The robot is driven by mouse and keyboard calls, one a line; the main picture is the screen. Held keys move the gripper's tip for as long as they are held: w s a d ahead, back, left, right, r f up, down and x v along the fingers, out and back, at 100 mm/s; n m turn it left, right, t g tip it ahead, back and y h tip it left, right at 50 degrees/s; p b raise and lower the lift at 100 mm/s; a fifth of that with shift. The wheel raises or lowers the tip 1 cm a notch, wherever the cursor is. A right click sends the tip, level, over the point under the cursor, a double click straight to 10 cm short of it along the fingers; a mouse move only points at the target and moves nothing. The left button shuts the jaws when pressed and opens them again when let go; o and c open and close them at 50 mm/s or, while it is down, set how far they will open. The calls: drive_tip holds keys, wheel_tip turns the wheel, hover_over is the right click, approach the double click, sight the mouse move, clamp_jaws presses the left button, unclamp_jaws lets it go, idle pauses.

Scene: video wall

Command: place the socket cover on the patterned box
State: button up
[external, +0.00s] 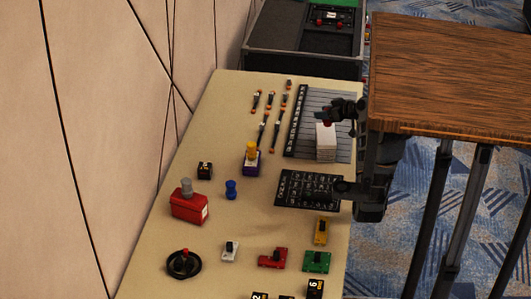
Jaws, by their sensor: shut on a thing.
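My gripper (338,111) is at the right side of the beige table, over the grey slatted panel. Its jaws are shut at the dark red top of a white block (326,143). The fingertips are small and dark here, and I cannot tell if the block is lifted off the panel. No thing is clearly recognisable as the socket cover; the white block may be it. A small dark box with pale markings (204,171) stands left of centre, apart from my gripper. I cannot tell whether it is the patterned box.
The beige table (230,110) also bears a black marked panel (300,190), a red block with a grey knob (188,207), a purple-and-yellow piece (251,158), a blue knob (231,190) and several small switches. A wooden table (450,70) stands right, a wall left.

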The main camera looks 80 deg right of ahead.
drive_tip(key=s+d+r, duration=0.5)
drive_tip(key=s+d, duration=0.1)
drive_tip(key=s, duration=0.4)
hover_over(323, 132)
wheel_tip(323, 132, down, 7)
drive_tip(key=shift+p, duration=0.3)
drive_tip(key=shift+f, duration=1.95)
drive_tip(key=shift+f, duration=0.1)
drive_tip(key=o, duration=1)
drive_tip(key=shift+r, duration=0.2)
drive_tip(key=v, duration=1.1)
drive_tip(key=shift+s+a+r+b, duration=0.1)
drive_tip(key=shift+s+a+b, duration=0.1)
drive_tip(key=shift+s+b, duration=0.15)
